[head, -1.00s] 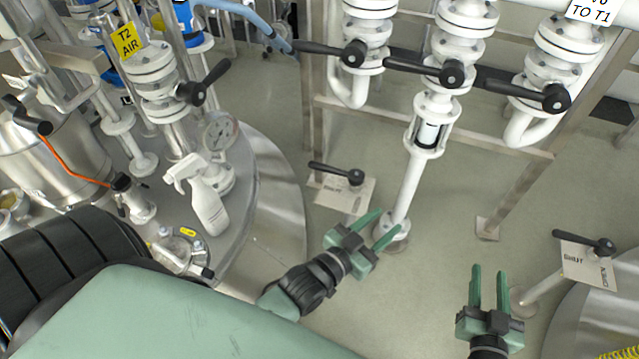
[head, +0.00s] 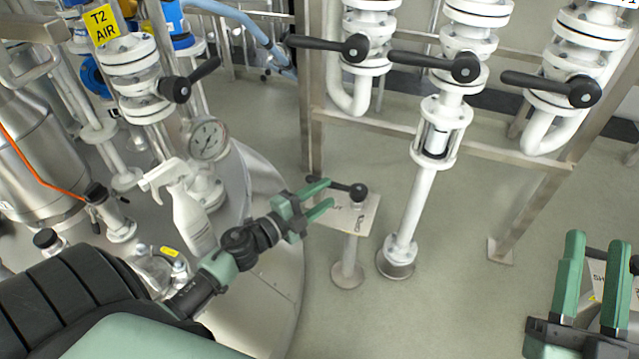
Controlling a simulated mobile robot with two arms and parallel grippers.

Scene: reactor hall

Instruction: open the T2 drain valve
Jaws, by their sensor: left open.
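A black lever valve (head: 357,191) sits on a small pale plate (head: 362,214) on a short post, centre of the head view, beside the round steel platform. I cannot read the plate's marking, so I cannot confirm that this is the T2 drain valve. Its lever points left. My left gripper (head: 331,193) is open at the lever's left end, with its fingers pointing right. One finger overlaps the lever; I cannot tell whether they touch. My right gripper (head: 595,241) is open, fingers up, at the lower right, and partly hides a second marked plate.
White pipes with black lever handles (head: 466,67) stand at the back on a steel frame (head: 490,153). A valve labelled T2 AIR (head: 103,23), a gauge (head: 208,138) and a white spray bottle (head: 190,212) are at left. The floor (head: 450,300) in the middle is clear.

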